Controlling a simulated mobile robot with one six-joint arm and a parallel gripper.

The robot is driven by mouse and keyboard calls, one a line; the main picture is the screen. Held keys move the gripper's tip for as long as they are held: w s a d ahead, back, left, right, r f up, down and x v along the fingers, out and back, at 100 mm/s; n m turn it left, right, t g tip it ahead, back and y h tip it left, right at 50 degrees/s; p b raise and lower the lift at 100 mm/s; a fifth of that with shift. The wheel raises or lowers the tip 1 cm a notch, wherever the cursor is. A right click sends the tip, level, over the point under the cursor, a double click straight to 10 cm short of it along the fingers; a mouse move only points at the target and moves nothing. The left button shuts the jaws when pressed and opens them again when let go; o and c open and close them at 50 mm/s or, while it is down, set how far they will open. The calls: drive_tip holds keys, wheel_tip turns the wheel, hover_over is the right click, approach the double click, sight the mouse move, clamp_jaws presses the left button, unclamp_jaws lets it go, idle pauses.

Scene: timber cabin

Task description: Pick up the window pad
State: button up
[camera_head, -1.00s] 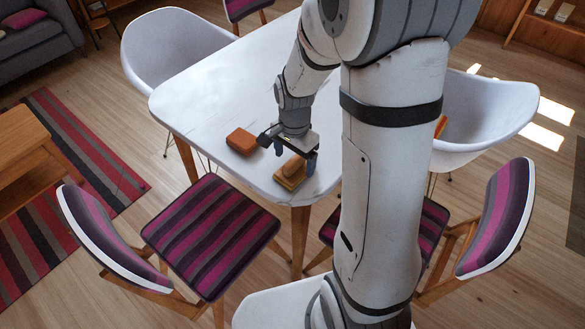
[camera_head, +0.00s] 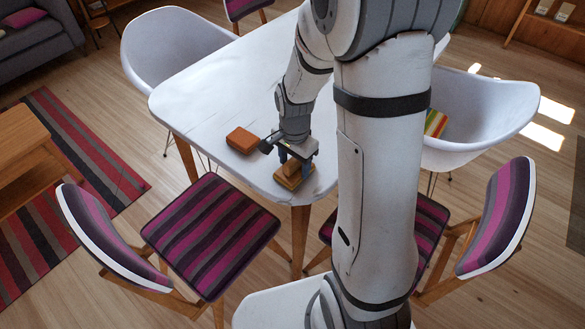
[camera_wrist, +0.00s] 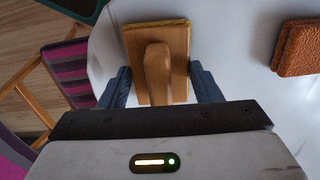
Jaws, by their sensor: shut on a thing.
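The window pad (camera_head: 287,182) is a flat wooden block with a raised rounded handle and a yellowish edge. It is at the near corner of the white table (camera_head: 205,90), and it also shows in the wrist view (camera_wrist: 181,38). My gripper (camera_head: 294,160) is over it, pointing down, its grey-blue fingers on either side. In the wrist view the fingers of my gripper (camera_wrist: 163,84) flank the near part of the pad and are shut on it. Part of the pad's near end is hidden behind the gripper body. I cannot tell whether the pad is clear of the tabletop.
An orange-brown leathery block (camera_head: 241,140) lies on the table left of my gripper, and it shows at right in the wrist view (camera_wrist: 298,48). A striped chair (camera_head: 210,235) stands by the near edge. A colourful striped item (camera_head: 435,123) is at the white right chair (camera_head: 485,110).

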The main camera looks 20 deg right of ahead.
drive_tip(key=shift+c, duration=0.4)
wheel_tip(320, 180, up, 10)
drive_tip(key=shift+p, duration=0.5)
